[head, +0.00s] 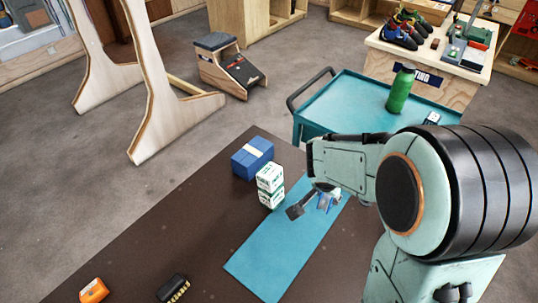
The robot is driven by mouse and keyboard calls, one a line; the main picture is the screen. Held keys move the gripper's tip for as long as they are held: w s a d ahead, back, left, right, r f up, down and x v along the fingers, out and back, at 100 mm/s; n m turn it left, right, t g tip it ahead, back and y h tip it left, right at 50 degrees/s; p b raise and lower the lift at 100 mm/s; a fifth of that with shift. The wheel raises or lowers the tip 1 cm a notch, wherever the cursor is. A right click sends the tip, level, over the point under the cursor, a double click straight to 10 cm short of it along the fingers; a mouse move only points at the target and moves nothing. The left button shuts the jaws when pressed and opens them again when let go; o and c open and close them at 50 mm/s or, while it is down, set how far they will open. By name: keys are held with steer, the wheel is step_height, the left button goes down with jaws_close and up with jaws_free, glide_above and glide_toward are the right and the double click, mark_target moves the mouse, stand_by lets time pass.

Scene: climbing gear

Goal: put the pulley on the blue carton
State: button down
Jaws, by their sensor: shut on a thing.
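The blue carton (248,164), with a pale strip across its top, sits on the dark table near its far edge. My gripper (315,207) is over the teal mat, to the right of and nearer than the carton. It is shut on a small blue and silver thing (326,202), which looks like the pulley. The arm and fingers hide part of this thing, so its full shape cannot be told. The held thing is apart from the carton, whose top is clear.
Two white and green boxes (270,186), one on the other, stand between my gripper and the carton. The teal mat (275,255) lies along the dark table (205,240). An orange item (94,290) and a black item (173,287) lie at the near left. A teal cart (345,105) stands beyond.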

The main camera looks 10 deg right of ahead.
steer(key=w+a+r+n+t+y, duration=0.1)
steer(key=w+a+r+n+y, duration=0.1)
steer(key=w+a+r+n, duration=0.4)
steer(key=n+y, duration=0.1)
steer(key=n, duration=0.1)
glide_above(247, 157)
steer(key=f, duration=0.8)
steer(key=shift+s, duration=0.35)
steer(key=shift+w+f, duration=0.35)
steer(key=shift+f, duration=0.05)
steer(key=shift+w+f, duration=0.1)
steer(key=shift+f, duration=1.5)
steer(key=shift+f, duration=0.15)
steer(key=c, duration=0.8)
jaws_free()
steer(key=shift+o, duration=0.2)
